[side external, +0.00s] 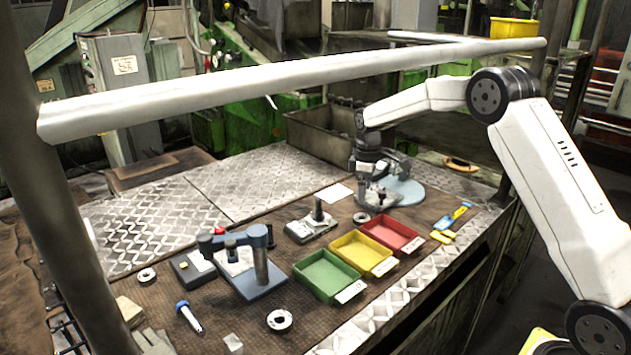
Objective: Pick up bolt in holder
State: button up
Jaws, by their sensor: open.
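A grey block-like holder (311,230) stands on the brown mat in the middle of the table. A dark upright pin, which looks like the bolt (318,211), sticks up from it. My gripper (374,198) points down to the right of and behind the holder, apart from the bolt. It is open. Its fingertips are small in the picture and overlap the things behind them, so I cannot tell its exact height or see anything between the fingers.
Green (327,276), yellow (361,253) and red (393,236) bins line the front right. A blue-grey press-like fixture (260,275) stands left of them. A light blue round base (404,191) is behind my gripper. A white rail (290,78) crosses above the table.

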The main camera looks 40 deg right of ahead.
dwell(0.3)
jog(key=c, duration=0.5)
jog(key=shift+o, duration=0.2)
